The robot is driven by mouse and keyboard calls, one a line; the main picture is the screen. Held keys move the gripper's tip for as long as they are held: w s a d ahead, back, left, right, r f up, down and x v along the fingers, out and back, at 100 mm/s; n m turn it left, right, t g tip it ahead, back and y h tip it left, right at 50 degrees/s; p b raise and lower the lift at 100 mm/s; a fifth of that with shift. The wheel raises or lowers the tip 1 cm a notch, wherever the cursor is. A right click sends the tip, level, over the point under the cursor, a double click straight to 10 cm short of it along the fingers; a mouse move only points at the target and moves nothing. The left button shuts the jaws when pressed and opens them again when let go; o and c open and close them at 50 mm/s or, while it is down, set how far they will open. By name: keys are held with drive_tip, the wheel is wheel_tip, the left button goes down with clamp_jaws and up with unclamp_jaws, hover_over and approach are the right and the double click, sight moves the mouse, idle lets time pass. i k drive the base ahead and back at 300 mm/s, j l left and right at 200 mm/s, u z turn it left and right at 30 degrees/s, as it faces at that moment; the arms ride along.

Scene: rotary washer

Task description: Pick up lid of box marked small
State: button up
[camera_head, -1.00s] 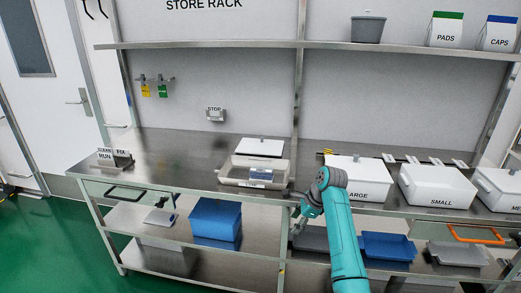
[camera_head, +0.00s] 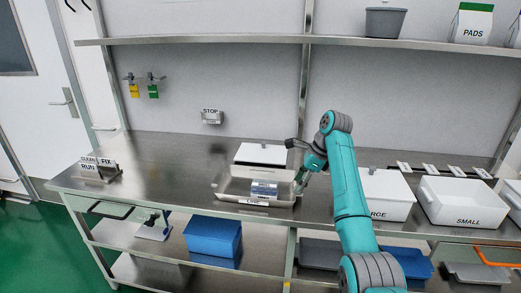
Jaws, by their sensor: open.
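My gripper (camera_head: 299,184) is open and points down at the right end of the tray, to the right of and nearer than the lid. It looks empty and apart from the lid. Its fingertips are small and hard to make out.
The metal tray (camera_head: 228,188) holds a small display and stands in front of the lid. A white box ending in "RGE" (camera_head: 391,202), partly hidden by my arm, stands to the right. The counter's left half is mostly clear up to the sign holder (camera_head: 98,172). A shelf (camera_head: 220,41) runs above.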

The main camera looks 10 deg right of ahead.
sight(262, 153)
drive_tip(key=i, duration=1.5)
